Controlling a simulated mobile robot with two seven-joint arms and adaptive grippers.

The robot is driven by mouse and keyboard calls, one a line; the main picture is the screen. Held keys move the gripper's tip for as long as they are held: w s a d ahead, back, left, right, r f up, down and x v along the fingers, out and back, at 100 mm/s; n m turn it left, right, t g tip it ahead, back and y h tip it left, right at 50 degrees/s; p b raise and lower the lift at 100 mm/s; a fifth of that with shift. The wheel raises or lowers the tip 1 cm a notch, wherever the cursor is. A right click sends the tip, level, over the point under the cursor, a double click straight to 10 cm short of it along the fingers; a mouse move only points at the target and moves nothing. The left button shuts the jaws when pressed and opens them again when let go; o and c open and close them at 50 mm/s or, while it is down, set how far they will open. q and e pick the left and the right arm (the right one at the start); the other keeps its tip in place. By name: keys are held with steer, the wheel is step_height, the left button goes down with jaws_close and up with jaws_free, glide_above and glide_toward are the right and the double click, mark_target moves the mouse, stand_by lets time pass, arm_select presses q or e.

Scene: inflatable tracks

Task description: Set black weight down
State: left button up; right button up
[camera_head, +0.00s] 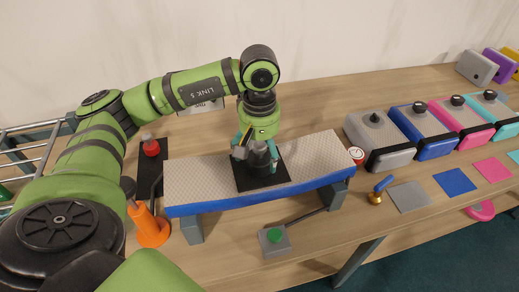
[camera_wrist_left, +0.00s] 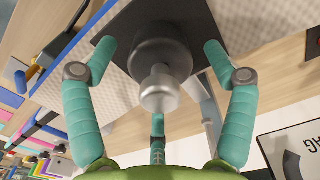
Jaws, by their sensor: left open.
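The weight, dark grey with a lighter metal knob, stands on a black square pad (camera_head: 262,184) on the grey inflatable track with a blue edge (camera_head: 205,184). In the head view the weight (camera_head: 260,163) is partly hidden by my left gripper (camera_head: 256,158), which is above it, pointing down. In the left wrist view the weight (camera_wrist_left: 162,50) shows between the spread teal fingers of my left gripper (camera_wrist_left: 160,62). The fingers are open and apart from its knob. My right gripper is not in view.
An orange cone-like stand (camera_head: 150,228) and a red knob (camera_head: 151,147) are left of the track. A box with a green button (camera_head: 275,239) is in front. Grey, blue, pink and teal blocks (camera_head: 380,140) line the right, with coloured mats (camera_head: 409,196) before them.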

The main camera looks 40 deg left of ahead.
arm_select(q)
steer(key=shift+r, duration=0.15)
steer(key=shift+w+r, duration=0.1)
steer(key=shift+r, duration=0.05)
step_height(320, 180, up, 5)
steer(key=shift+r+b, duration=0.1)
steer(key=shift+b, duration=0.85)
step_height(320, 180, up, 6)
steer(key=shift+f+p, duration=0.25)
steer(key=shift+p, duration=0.1)
steer(key=shift+r, duration=0.45)
